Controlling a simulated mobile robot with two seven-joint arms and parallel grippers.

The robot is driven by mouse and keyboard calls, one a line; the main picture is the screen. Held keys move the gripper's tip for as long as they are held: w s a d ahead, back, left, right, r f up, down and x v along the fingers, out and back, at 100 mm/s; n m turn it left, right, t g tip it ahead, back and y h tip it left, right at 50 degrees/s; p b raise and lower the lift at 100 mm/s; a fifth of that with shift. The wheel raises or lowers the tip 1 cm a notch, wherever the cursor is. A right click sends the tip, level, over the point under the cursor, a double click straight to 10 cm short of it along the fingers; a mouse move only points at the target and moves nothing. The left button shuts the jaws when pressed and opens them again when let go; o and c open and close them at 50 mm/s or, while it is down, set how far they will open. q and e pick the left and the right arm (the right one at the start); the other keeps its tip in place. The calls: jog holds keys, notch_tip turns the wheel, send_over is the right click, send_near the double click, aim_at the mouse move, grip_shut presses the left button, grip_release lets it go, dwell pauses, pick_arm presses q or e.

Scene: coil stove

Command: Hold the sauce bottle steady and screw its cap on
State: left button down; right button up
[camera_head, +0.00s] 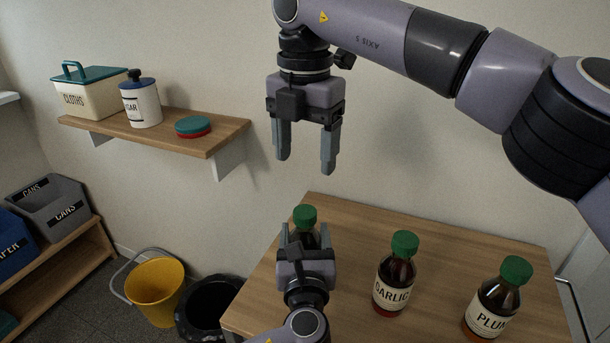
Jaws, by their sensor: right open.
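A dark sauce bottle (305,238) stands upright near the table's back left edge, its label hidden behind my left gripper. A green cap (305,214) sits on its top; how tightly it is seated cannot be seen. My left gripper (307,233) comes in from the bottom, with its fingers on both sides of the bottle, shut on it just below the cap. My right gripper (306,165) is open and empty, pointing down, well above the cap.
On the wooden table (440,255), a green-capped GARLIC bottle (394,285) and a PLUM bottle (492,308) stand to the right. A wall shelf (165,130) holds containers at left. A yellow bucket (158,290) and black bin (210,310) stand on the floor.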

dwell(0.3)
pick_arm(q)
jog(key=shift+c, duration=0.5)
grip_release()
jog(key=shift+s, duration=3.6)
